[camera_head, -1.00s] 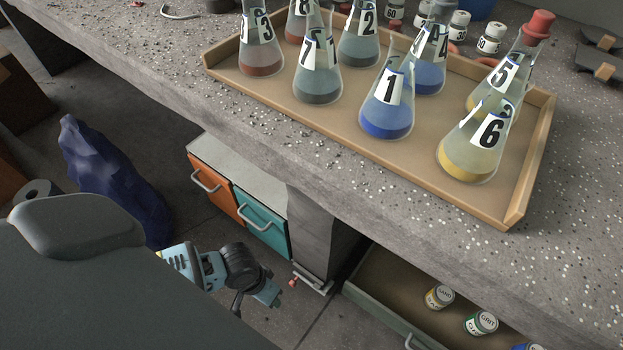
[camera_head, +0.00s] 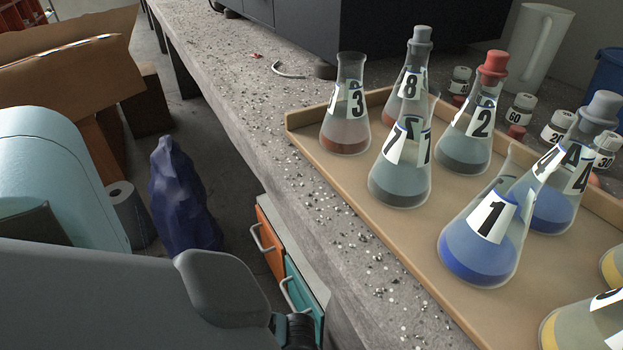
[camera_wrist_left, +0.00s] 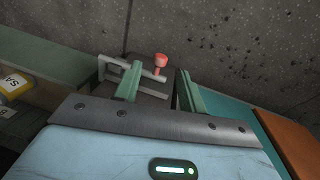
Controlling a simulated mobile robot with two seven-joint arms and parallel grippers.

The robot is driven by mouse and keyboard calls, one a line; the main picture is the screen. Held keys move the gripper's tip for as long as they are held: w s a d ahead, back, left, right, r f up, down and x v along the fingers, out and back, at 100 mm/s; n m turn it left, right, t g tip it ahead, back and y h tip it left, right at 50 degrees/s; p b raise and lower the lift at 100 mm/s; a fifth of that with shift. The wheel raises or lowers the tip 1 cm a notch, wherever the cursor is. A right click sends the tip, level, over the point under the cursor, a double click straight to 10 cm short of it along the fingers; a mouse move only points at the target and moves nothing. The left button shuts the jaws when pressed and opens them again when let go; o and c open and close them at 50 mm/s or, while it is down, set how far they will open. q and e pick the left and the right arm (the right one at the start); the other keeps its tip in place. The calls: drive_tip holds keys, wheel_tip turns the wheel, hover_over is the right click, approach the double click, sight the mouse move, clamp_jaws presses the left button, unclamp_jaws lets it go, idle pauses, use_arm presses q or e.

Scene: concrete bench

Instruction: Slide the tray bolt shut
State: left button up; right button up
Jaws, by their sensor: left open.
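The bolt (camera_wrist_left: 127,70) is a grey metal bar on a bracket with a red knob (camera_wrist_left: 160,61), seen in the left wrist view near the top middle. My left gripper (camera_wrist_left: 158,76) is open, its two green fingers pointing toward the bolt. The left finger overlaps the bar in the picture. The knob shows in the gap between the fingertips; I cannot tell whether either finger touches it. The bolt is out of the head view, where only part of my left arm shows at the bottom. My right gripper is in neither view.
A wooden tray (camera_head: 303,121) with several numbered flasks stands on the speckled bench. Below the bench edge are orange (camera_head: 268,240) and teal (camera_head: 300,300) drawer fronts. A blue lumpy sack (camera_head: 180,195) stands on the floor. Cans (camera_wrist_left: 14,86) show at the wrist view's left.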

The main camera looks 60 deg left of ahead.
use_arm(q)
drive_tip(key=f, duration=0.1)
drive_tip(key=f+b, duration=0.2)
drive_tip(key=f, duration=0.1)
drive_tip(key=shift+d, duration=0.3)
drive_tip(key=shift+f, duration=0.15)
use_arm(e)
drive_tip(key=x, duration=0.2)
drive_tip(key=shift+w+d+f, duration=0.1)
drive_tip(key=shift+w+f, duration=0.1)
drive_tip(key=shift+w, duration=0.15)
use_arm(q)
clamp_jaws()
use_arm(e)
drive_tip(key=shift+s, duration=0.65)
